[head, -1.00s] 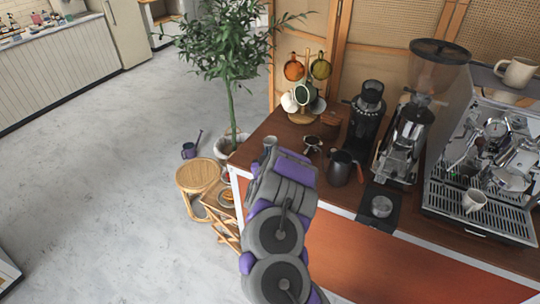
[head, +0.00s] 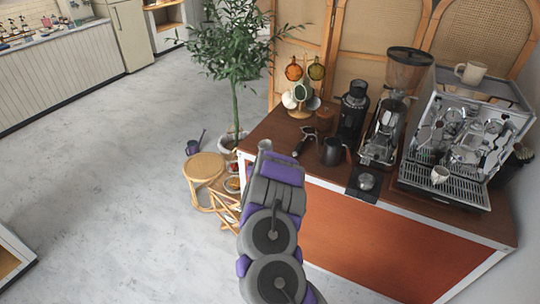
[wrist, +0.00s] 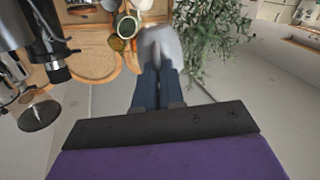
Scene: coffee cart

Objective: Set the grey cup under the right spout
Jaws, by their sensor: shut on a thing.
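The grey cup (wrist: 160,45) is between the two dark fingers of my gripper (wrist: 158,78) in the wrist view; the fingers are shut on it. In the head view the cup (head: 265,146) shows just past the end of my arm, at the counter's left end; the fingers are hidden there by my arm. The espresso machine (head: 480,95) stands at the right of the counter, well apart from the cup. Its spouts are too small to tell apart. A small whitish cup (head: 439,175) is at the machine's drip tray (head: 460,190).
The counter (head: 262,133) also holds a mug tree (head: 303,95), a dark pitcher (head: 331,152), a portafilter (head: 305,141), grinders (head: 384,130) and a tamper (head: 366,181). A cream mug (head: 470,72) sits on the machine. A plant (head: 235,55) and stool (head: 204,167) stand left. Floor at left is clear.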

